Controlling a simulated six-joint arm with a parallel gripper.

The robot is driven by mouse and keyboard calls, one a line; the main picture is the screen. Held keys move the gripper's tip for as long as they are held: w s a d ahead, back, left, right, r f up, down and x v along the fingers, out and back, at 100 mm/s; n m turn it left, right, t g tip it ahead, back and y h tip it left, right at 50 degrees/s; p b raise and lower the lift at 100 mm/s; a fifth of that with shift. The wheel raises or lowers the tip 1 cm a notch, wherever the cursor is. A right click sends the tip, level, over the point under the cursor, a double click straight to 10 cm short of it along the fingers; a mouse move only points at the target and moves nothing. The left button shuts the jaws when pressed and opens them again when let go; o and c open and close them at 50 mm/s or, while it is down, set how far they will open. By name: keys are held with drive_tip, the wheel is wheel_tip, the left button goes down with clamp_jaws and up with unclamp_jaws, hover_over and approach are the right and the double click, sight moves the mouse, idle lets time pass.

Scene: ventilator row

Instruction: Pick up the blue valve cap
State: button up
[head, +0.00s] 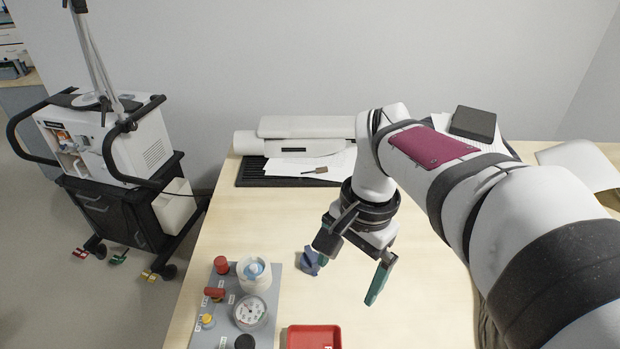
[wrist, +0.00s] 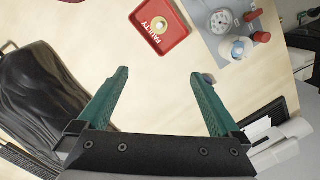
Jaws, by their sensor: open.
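A small blue piece, which looks like the blue valve cap (head: 309,262), is on the wooden table between the grey panel and my gripper. In the wrist view a bit of the blue cap (wrist: 208,78) shows beside the right finger, which partly hides it. My gripper (head: 347,281) is open, with its teal fingers wide apart and nothing between them. In the wrist view my gripper (wrist: 158,75) has bare table between its fingertips. The cap is outside the jaws, by the finger nearer the panel. I cannot tell whether they touch.
A grey panel (head: 230,328) carries a gauge (head: 250,313), a white canister with a blue centre (head: 254,274) and red and yellow knobs. A red tray marked FAULTY (wrist: 160,45) holds a pale round part. A dark bag (wrist: 40,95) lies opposite. The table's middle is clear.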

drive_tip(key=w+a+f+m, duration=0.2)
drive_tip(key=w, duration=0.5)
drive_tip(key=w+a+f+m, duration=0.1)
drive_tip(key=w+f, duration=0.1)
drive_tip(key=w, duration=0.5)
drive_tip(key=m+h, duration=0.1)
drive_tip(key=m, duration=0.1)
hover_over(311, 253)
wheel_tip(311, 253, down, 5)
wheel_tip(311, 253, down, 16)
drive_tip(key=shift+r, duration=0.2)
drive_tip(key=c, duration=1.3)
drive_tip(key=shift+r, duration=0.1)
